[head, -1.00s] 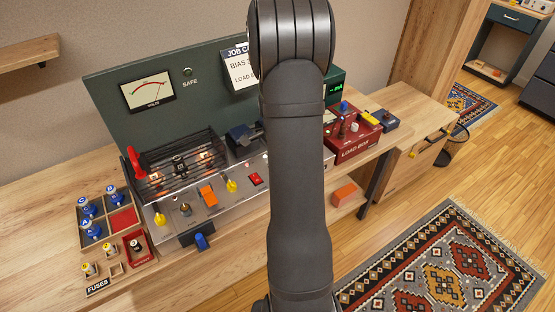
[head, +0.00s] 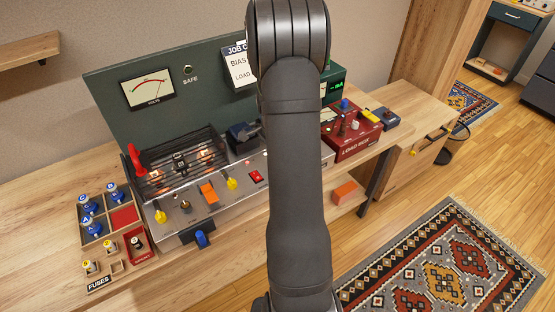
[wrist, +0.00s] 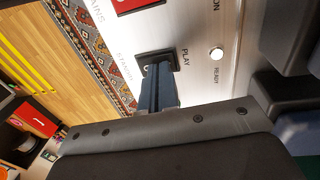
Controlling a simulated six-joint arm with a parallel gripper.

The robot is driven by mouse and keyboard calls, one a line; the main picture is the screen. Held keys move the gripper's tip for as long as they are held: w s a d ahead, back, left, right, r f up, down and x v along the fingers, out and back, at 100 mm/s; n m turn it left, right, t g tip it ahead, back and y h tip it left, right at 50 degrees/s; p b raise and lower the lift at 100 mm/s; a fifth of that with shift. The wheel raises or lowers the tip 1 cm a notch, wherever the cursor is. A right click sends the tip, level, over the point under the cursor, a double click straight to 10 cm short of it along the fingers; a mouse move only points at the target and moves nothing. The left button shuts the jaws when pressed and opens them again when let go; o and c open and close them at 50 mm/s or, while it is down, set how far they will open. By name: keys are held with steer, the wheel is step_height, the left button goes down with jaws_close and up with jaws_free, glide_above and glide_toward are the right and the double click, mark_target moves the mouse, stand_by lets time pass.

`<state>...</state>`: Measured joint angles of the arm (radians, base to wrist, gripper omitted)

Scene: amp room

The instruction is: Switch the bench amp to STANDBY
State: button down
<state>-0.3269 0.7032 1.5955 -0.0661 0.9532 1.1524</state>
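The bench amp (head: 205,210) is a long metal chassis on the workbench, with knobs and switches along its front. In the wrist view its panel (wrist: 190,22) shows the lettering PLAY, READY and, at a slant, what looks like STANDBY. Between PLAY and STANDBY is a switch in a black surround (wrist: 157,62). My gripper (wrist: 158,75) has its blue-grey fingers together directly in front of this switch, covering most of it. I cannot tell whether they touch or hold the lever, or which way it leans. In the head view my arm hides the gripper and this switch.
A red switch (head: 256,177) is close by on the panel, and a pale READY lamp (wrist: 217,54) is beside PLAY. A wire cage (head: 180,163) covers the glowing tubes. The red load box (head: 352,138) stands right of the arm; the fuse tray (head: 103,285) is front left.

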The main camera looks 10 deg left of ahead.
step_height(320, 180, up, 14)
steer(key=w+a, duration=0.1)
stand_by(0.5)
steer(key=shift+w+a, duration=0.1)
steer(key=shift+s+d+r, duration=0.1)
steer(key=shift+s+d, duration=0.2)
steer(key=shift+s, duration=0.4)
steer(key=f, duration=0.9)
steer(key=s+d+f, duration=0.1)
steer(key=f, duration=0.4)
steer(key=shift+s+d, duration=0.1)
